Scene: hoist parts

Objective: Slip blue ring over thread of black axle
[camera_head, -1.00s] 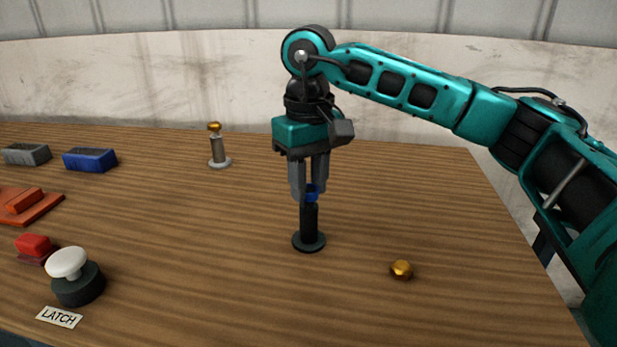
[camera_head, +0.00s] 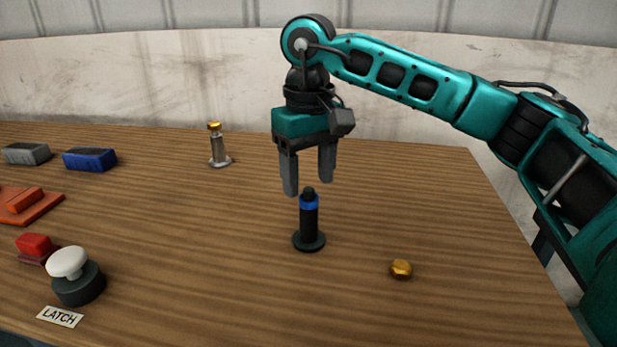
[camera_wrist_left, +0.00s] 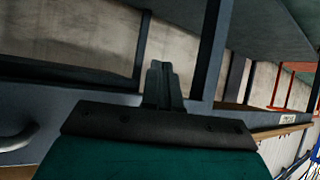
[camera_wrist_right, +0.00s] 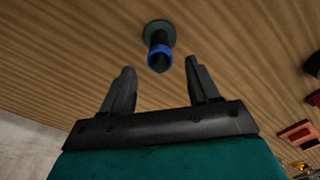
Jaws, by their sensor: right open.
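The black axle (camera_head: 308,226) stands upright on its round base on the wooden table. The blue ring (camera_head: 309,203) sits around the axle near its top, with the black tip showing above it. My right gripper (camera_head: 308,188) is open and empty just above the axle tip. In the right wrist view the blue ring (camera_wrist_right: 160,54) is around the axle, beyond and between the spread fingers of the right gripper (camera_wrist_right: 163,82). My left gripper (camera_wrist_left: 164,66) shows only in the left wrist view, with its fingers together and nothing seen between them.
A gold nut (camera_head: 401,269) lies right of the axle. A grey post with a gold top (camera_head: 219,150) stands behind left. Blue (camera_head: 90,159) and grey (camera_head: 26,154) blocks, an orange part (camera_head: 22,203), a red part (camera_head: 36,245) and a white knob (camera_head: 68,262) are at left.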

